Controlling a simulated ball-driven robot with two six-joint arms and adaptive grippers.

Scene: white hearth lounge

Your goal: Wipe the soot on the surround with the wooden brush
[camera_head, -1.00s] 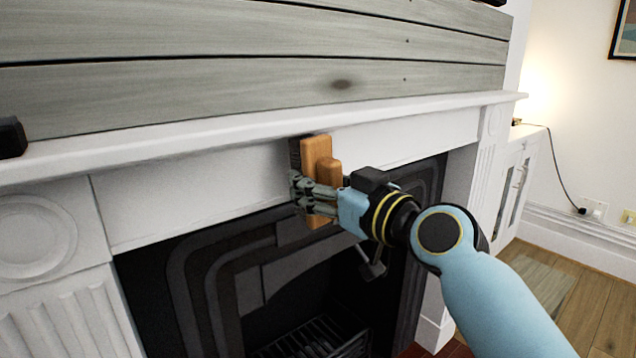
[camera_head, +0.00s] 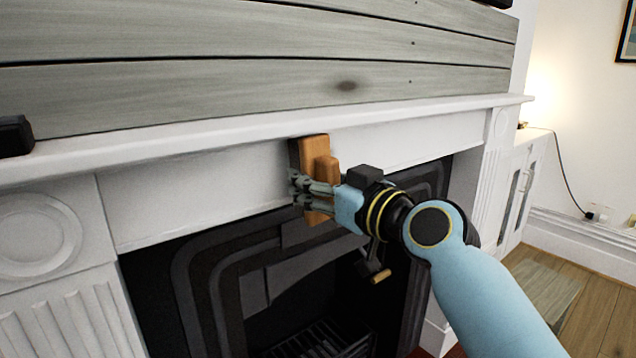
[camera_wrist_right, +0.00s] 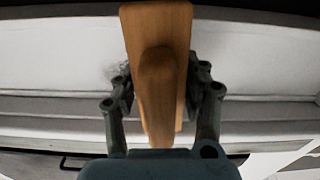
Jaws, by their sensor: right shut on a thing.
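The wooden brush (camera_head: 312,150) is upright against the white surround (camera_head: 200,190), just under the mantel shelf. My right gripper (camera_head: 308,190) is shut on its raised handle, which also shows in the right wrist view (camera_wrist_right: 158,75). The dark bristle side faces the surround. I cannot tell for sure whether the bristles touch it. A faint grey soot smudge (camera_wrist_right: 117,71) shows on the surround, just left of the brush in the right wrist view. The brush hides what lies behind it. My left gripper is not in view.
The mantel shelf (camera_head: 200,143) juts out above the brush. The dark fireplace insert (camera_head: 200,270) with a grate opens below. A small black object (camera_head: 14,136) sits at the shelf's left end. The surround left of the brush is clear.

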